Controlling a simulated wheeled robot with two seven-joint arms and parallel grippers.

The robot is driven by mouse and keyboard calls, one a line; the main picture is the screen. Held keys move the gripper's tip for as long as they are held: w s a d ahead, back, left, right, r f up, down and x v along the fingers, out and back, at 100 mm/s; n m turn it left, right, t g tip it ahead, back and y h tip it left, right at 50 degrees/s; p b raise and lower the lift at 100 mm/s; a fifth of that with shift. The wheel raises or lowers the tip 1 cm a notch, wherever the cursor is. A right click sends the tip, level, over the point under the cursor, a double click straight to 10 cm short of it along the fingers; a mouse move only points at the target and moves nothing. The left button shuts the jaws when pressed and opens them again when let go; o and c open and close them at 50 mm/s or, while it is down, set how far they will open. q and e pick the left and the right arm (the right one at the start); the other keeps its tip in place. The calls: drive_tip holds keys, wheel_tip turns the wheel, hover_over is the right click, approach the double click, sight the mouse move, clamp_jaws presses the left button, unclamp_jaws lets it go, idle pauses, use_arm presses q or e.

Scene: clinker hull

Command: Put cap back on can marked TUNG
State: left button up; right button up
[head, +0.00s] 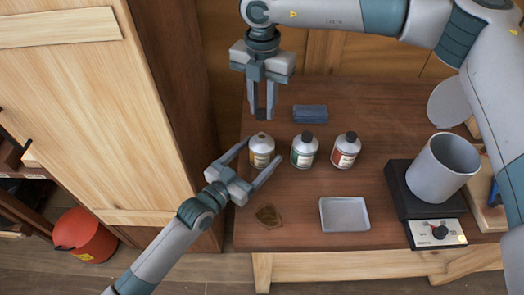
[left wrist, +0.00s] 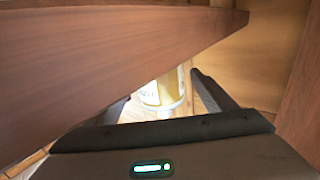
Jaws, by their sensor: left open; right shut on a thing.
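The can with the yellow label (head: 262,152) stands upright at the left of the bench, without a black cap like its neighbours; its label is too small to read. It also shows partly in the left wrist view (left wrist: 162,90). My left gripper (head: 260,149) is open, its fingers on either side of this can. My right gripper (head: 261,114) is above and just behind the can, pointing down and shut on a small dark thing, apparently the cap, mostly hidden between its fingers. A green-labelled can (head: 304,153) and a red-labelled can (head: 345,154) wear black caps.
A blue-grey folded cloth (head: 310,113) lies behind the cans. A shallow metal tray (head: 344,215) and a brown stain-like patch (head: 268,216) are in front. A grey pot (head: 440,168) stands on a hotplate (head: 436,233) at right. A tall wooden cabinet (head: 120,110) borders the left.

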use_arm(q)
drive_tip(key=shift+x, duration=1.25)
drive_tip(key=c, duration=1.6)
use_arm(e)
hover_over(262, 135)
drive_tip(key=shift+f, duration=2.45)
drive_tip(key=shift+f, duration=0.9)
drive_tip(key=shift+f, duration=0.55)
